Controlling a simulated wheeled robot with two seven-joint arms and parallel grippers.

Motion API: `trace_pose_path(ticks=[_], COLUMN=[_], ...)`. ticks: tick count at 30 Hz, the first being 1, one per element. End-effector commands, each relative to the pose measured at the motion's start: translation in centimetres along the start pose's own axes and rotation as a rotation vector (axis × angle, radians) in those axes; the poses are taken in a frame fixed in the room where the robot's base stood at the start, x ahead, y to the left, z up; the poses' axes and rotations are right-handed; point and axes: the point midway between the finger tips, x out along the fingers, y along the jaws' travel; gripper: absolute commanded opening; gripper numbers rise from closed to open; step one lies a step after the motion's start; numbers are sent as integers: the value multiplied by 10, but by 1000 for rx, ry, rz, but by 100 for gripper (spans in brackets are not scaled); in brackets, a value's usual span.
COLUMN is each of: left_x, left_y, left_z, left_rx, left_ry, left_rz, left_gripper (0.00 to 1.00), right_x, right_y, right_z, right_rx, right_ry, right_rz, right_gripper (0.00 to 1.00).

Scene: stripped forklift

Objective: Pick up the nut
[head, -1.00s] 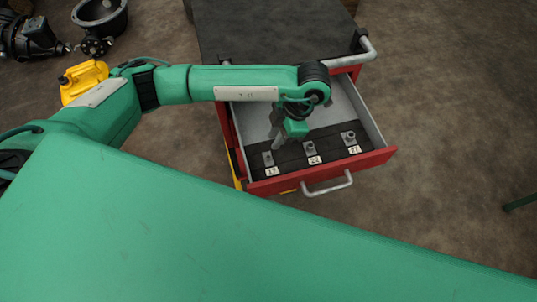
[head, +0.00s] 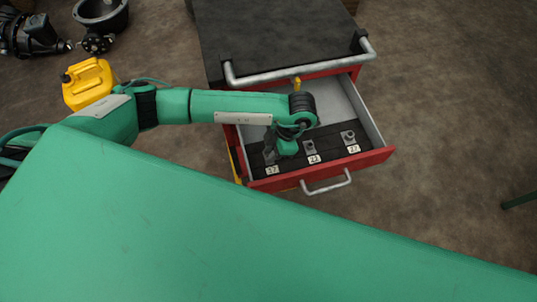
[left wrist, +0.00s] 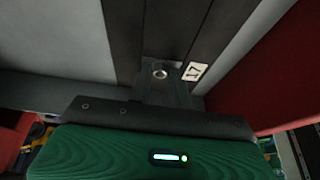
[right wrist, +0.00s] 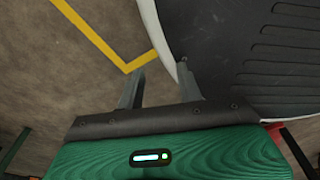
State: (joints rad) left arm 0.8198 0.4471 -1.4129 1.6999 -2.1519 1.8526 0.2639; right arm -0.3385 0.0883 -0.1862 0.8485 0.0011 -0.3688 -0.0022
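An open red drawer (head: 330,168) holds a dark insert with several small metal pieces and number labels. One nut sits by the middle label (head: 309,146), another by the right label (head: 348,137). My left gripper (head: 269,155) is low over the left end, by label 17, and hides most of that place in the head view. In the left wrist view the nut by label 17 (left wrist: 160,73) lies between the tips of my left gripper (left wrist: 163,72), which looks open; contact cannot be told. My right gripper (right wrist: 160,70) is open and empty, seen only in the right wrist view.
The drawer belongs to a cart with a dark top (head: 275,35) and a grey rail (head: 300,72). Its red front and grey side walls surround my left gripper. A yellow can (head: 88,83) stands on the floor at left.

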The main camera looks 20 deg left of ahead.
Motion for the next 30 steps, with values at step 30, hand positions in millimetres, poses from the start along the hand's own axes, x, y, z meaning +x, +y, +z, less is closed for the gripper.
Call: trace_pose_path(ticks=[30], left_x=[-105], left_y=[1], left_z=[-42], left_rx=[0], left_ry=[-5], left_rz=[7], left_gripper=[0], right_x=[1], right_y=[0], right_z=[-20], right_rx=[1], right_ry=[20], right_rz=[1], right_gripper=[36])
